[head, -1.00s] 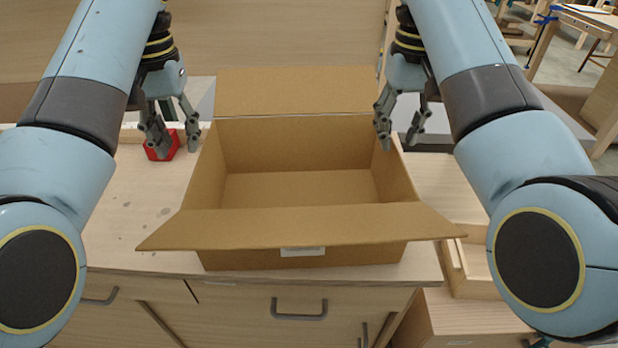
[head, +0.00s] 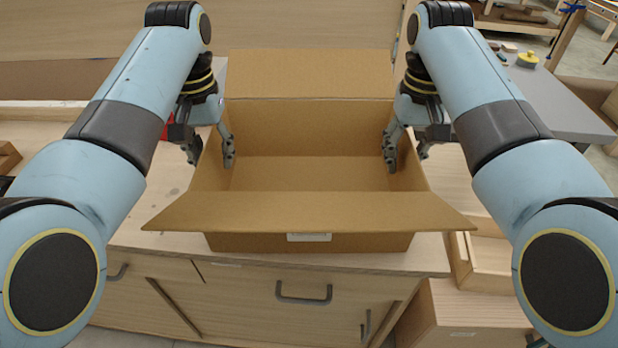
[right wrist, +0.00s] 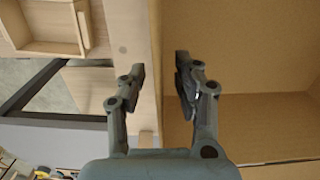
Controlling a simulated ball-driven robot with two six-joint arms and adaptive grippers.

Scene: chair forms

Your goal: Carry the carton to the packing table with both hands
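The open cardboard carton (head: 310,219) stands upright on a wooden bench, its near flap folded outward and its far flap raised. My left gripper (head: 209,160) is open at the carton's left wall, one finger inside and one outside. My right gripper (head: 406,162) is open at the right wall, also one finger on each side. In the right wrist view, the right gripper (right wrist: 160,68) has the carton's wall edge (right wrist: 156,45) between its spread fingers, with gaps visible. I cannot tell for sure which surface is the packing table.
The wooden bench (head: 140,235) has drawers in front. A grey-topped table (head: 575,110) stands at the right, with a yellow item (head: 527,59) near its far end. A red object (head: 168,128) is mostly hidden behind my left gripper. A wooden tray (head: 488,262) sits low at the right.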

